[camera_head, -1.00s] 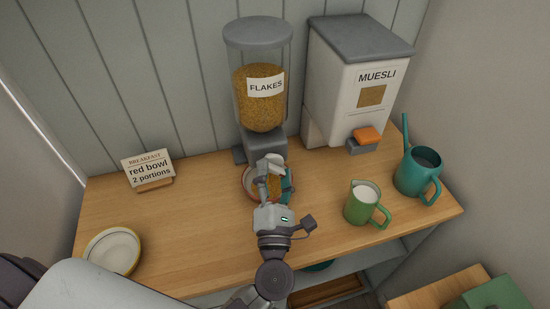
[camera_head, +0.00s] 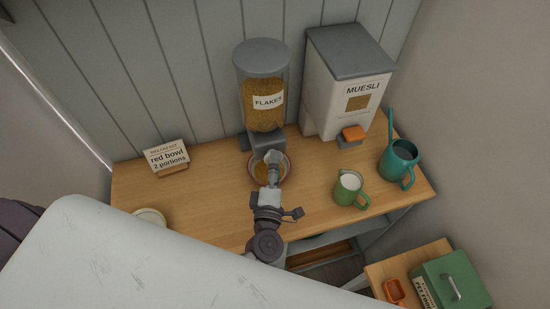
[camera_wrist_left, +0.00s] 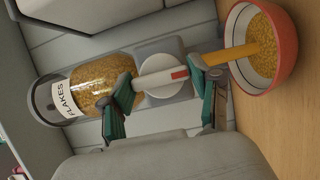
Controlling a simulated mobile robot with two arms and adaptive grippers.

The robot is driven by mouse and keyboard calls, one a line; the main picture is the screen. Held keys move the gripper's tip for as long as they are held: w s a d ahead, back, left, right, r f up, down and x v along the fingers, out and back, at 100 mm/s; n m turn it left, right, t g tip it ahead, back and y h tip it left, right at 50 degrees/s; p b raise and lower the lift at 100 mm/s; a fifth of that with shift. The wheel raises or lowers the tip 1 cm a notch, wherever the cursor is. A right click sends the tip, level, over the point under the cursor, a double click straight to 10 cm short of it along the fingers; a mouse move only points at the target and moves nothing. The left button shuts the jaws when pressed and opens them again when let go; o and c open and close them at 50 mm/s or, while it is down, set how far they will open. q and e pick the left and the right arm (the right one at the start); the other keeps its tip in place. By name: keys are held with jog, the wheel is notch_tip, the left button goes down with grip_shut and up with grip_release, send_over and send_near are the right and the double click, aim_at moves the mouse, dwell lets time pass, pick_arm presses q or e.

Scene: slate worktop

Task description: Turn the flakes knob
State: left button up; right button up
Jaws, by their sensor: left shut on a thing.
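The flakes dispenser (camera_head: 264,100) stands at the back of the worktop; it also shows sideways in the left wrist view (camera_wrist_left: 92,88). Its knob (camera_wrist_left: 162,77) is a white bar with a red mark on a round white disc. My left gripper (camera_wrist_left: 163,80) is shut on the knob, one finger at each end of the bar. A stream of flakes (camera_wrist_left: 240,54) runs from the dispenser into the red bowl (camera_wrist_left: 286,72), which holds flakes. In the head view my left gripper (camera_head: 272,160) partly hides the bowl (camera_head: 287,165) and the knob. My right gripper is out of view.
The muesli dispenser (camera_head: 352,80) with an orange lever stands to the right. A green jug (camera_head: 347,190) and a teal watering can (camera_head: 397,162) are at the right. A pale bowl (camera_head: 151,216) is at the left.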

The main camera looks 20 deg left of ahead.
pick_arm(q)
jog(key=shift+m+p, duration=0.3)
jog(key=shift+f, duration=0.1)
jog(key=o, duration=1.1)
jog(key=shift+o, duration=0.2)
jog(key=v, duration=1.2)
jog(key=shift+r, duration=0.2)
jog(key=shift+s, duration=0.1)
